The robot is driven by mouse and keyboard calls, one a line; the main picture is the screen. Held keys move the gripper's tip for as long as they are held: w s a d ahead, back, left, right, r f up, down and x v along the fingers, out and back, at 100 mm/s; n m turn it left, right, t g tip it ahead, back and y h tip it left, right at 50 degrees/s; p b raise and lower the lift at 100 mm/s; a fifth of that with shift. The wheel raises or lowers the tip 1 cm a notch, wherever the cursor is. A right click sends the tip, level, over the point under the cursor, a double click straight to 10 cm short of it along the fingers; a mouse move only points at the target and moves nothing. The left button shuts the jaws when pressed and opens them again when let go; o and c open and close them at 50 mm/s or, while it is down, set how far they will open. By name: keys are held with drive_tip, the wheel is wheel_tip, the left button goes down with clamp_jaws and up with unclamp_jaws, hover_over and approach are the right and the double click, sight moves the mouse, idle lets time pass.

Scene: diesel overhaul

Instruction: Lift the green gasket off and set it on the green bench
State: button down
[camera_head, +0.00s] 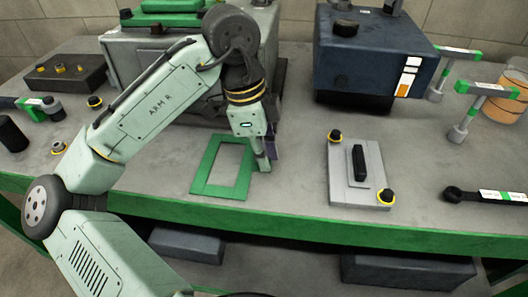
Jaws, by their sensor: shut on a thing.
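The green gasket (205,187) is a flat rectangular frame with an open middle. It is near the front edge of the grey-topped bench with a green front edge (300,226). My gripper (262,163) points down at the gasket's right side and is shut on it there. The gasket looks level and is on or just above the bench top; I cannot tell which. My gripper's fingers hide part of its right edge.
A grey engine block (135,50) stands behind my arm, with a green part on top. A dark blue block (365,55) stands at the back. A grey plate with a black handle (345,185) lies to the right. Hammer-like tools (480,105) are at far right. Bench between gasket and plate is clear.

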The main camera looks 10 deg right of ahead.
drive_tip(key=c, duration=1.5)
unclamp_jaws()
